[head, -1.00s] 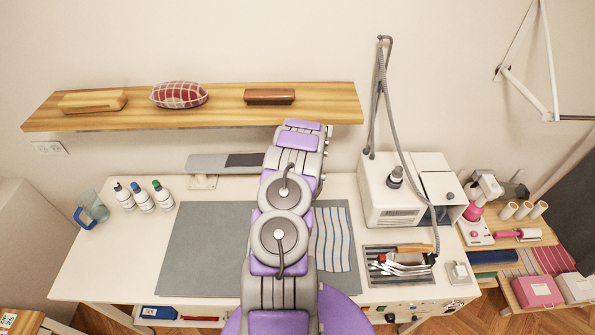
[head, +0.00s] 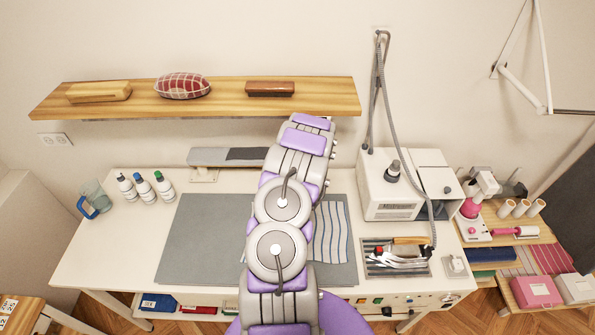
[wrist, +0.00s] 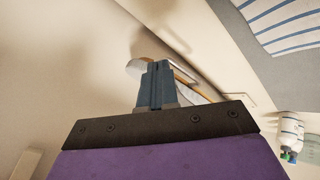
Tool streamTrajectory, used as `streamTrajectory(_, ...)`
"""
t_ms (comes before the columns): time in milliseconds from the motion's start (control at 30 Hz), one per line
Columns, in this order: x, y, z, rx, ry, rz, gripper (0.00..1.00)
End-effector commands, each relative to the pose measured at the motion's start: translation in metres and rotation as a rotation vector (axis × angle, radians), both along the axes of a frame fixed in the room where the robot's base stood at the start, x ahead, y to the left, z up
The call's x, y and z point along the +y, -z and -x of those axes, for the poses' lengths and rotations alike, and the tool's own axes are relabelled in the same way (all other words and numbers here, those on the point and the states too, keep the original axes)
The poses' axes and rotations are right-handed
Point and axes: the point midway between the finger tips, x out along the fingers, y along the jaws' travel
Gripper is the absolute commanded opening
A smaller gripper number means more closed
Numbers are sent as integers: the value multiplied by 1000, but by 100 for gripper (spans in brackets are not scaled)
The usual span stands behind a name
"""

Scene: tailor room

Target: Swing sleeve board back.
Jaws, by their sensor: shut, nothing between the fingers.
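The sleeve board (head: 207,157) is a long narrow grey board with a darker patch. It sits on a white foot (head: 203,175) at the back of the white table, below the wall shelf, and runs left to right. Its right end reaches close to my arm. My gripper is hidden behind my arm in the head view. In the wrist view my gripper (wrist: 157,85) has its dark blue-grey fingers together and empty. A pale, rounded, wood-edged piece, probably the sleeve board (wrist: 134,69), shows just beyond the fingertips and is partly covered by them. I cannot tell whether they touch.
The wooden shelf (head: 220,107) holds a plaid cushion (head: 182,87) and wooden blocks above the board. Bottles (head: 145,189) and a jug (head: 95,199) stand at the left. A white steam unit (head: 390,198) with a hose stands right. The grey mat (head: 195,240) is mostly bare.

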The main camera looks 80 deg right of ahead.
Motion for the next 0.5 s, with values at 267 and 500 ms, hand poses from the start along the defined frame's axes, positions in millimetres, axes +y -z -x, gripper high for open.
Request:
streamTrajectory(267, 12, -30, 22, 1, 3, -1, 0)
streamTrajectory(500, 24, -56, 38, 4, 3, 6, 0)
